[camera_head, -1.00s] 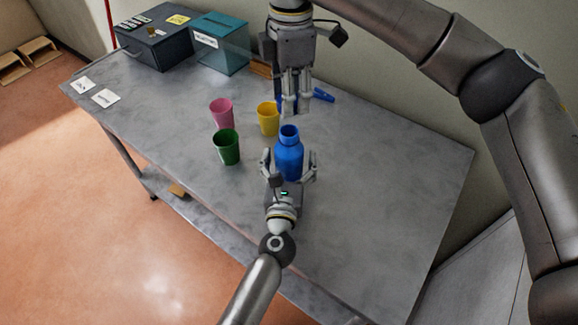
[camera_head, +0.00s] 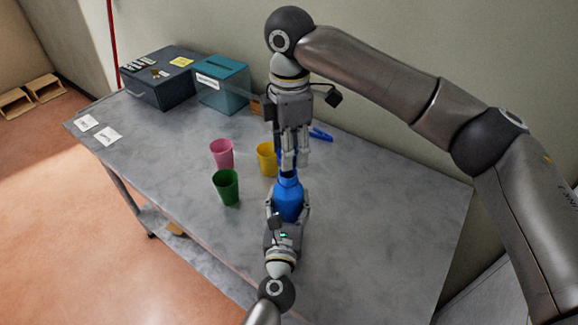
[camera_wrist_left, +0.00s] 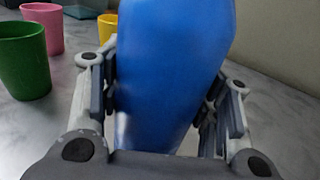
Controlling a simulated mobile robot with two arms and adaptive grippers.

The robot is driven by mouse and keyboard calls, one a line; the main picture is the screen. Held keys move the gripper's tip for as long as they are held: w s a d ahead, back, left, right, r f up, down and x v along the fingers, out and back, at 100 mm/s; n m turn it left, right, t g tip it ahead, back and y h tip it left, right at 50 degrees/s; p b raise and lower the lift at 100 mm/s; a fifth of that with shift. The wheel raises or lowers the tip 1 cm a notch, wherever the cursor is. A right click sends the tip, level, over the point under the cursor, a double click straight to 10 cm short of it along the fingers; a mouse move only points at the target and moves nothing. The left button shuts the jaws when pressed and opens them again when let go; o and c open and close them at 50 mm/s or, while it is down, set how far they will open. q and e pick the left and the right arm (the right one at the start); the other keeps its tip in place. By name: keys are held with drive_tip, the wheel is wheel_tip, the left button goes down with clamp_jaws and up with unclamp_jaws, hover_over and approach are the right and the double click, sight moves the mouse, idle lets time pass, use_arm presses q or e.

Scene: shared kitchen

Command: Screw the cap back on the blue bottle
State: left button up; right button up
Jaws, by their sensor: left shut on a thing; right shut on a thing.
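The blue bottle (camera_head: 288,203) stands upright on the grey table, its mouth end just below my right gripper. My left gripper (camera_head: 288,212) is shut around the bottle's body from the near side. In the left wrist view the bottle (camera_wrist_left: 172,65) fills the space between the two fingers. My right gripper (camera_head: 291,163) points straight down over the bottle, shut on the cap. The fingers largely hide the cap, and I cannot tell whether it touches the bottle's neck.
Pink (camera_head: 222,154), green (camera_head: 226,188) and yellow (camera_head: 266,158) cups stand left of the bottle. A blue clip-like object (camera_head: 320,134) lies behind, to the right. A dark box (camera_head: 160,80) and a teal box (camera_head: 222,92) stand at the back left. The table's right side is clear.

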drive_tip(key=shift+f, duration=1)
drive_tip(key=shift+f, duration=0.1)
drive_tip(key=shift+f, duration=0.8)
drive_tip(key=shift+f, duration=0.55)
